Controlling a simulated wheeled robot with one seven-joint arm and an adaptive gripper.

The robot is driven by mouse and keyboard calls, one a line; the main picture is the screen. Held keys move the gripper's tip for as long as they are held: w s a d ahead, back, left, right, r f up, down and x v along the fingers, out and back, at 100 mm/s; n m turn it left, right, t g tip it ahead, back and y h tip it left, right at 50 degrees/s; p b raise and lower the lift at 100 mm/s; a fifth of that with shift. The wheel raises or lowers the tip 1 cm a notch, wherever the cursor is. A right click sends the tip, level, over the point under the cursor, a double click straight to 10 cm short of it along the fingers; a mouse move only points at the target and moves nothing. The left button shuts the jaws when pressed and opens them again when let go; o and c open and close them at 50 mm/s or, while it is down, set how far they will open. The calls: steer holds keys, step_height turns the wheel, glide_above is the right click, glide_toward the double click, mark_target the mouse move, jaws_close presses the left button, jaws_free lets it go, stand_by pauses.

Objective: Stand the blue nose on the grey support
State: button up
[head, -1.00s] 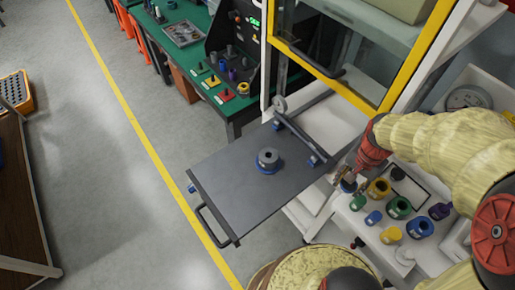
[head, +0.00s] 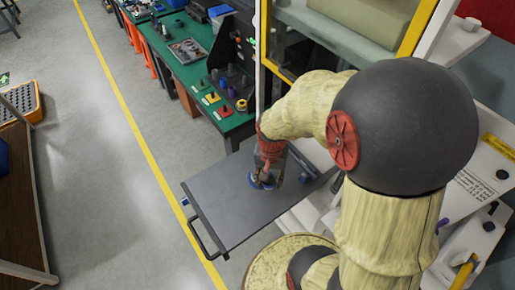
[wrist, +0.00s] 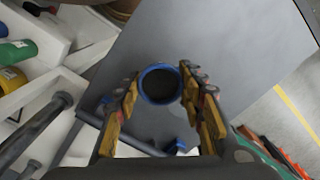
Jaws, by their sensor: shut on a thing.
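The blue nose (wrist: 146,84) shows in the wrist view as a round blue rim with a dark inside. My gripper (wrist: 160,82) is shut on it, one finger on each side. In the head view my gripper (head: 265,174) points down over the grey plate, where the grey support stood. Some blue shows at the fingertips there, but I cannot tell whether it is the nose or the blue ring at the support's foot. The grey support is hidden under the gripper and nose. Whether the nose touches it cannot be seen.
The dark grey pull-out plate (head: 232,215) is bare around the gripper, with a handle (head: 207,238) at its front. A rail with blue clamps lies close by. A green bench (head: 188,75) stands behind. The white rack (wrist: 75,32) holds coloured parts.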

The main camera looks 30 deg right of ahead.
steer(key=w+d+p, duration=0.1)
steer(key=w+p, duration=0.1)
steer(key=w, duration=0.5)
steer(key=shift+w+d+f+m, duration=0.3)
steer(key=shift+m, duration=0.1)
stand_by(1.1)
steer(key=shift+f, duration=0.4)
steer(key=shift+f, duration=0.25)
stand_by(0.6)
steer(key=o, duration=1)
steer(key=shift+o, duration=1)
steer(key=o, duration=0.4)
steer(key=shift+c, duration=0.2)
